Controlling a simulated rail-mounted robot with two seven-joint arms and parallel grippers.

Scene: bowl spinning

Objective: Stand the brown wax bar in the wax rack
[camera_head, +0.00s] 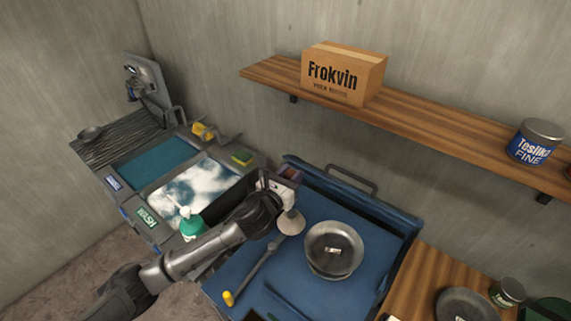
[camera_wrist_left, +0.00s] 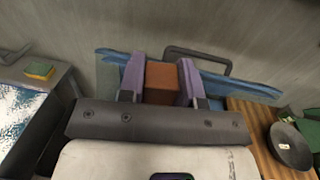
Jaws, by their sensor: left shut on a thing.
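My left gripper (camera_head: 288,176) is above the back left corner of the blue tray. In the left wrist view, its two purple fingers (camera_wrist_left: 161,82) are shut on the brown wax bar (camera_wrist_left: 160,83), one finger on each side. The bar's brown face shows between the fingers; its lower end is hidden by the gripper body. In the head view the bar is too small and covered to make out clearly. I cannot pick out the wax rack for certain in either view. My right gripper is not in view.
The blue tray (camera_head: 240,271) holds a stacked metal bowl (camera_head: 333,246) and a long tool with a yellow end (camera_head: 229,298). A green and yellow sponge (camera_head: 242,157) lies at the sink unit's edge. A wooden shelf (camera_head: 425,118) with a carton (camera_head: 343,75) hangs above.

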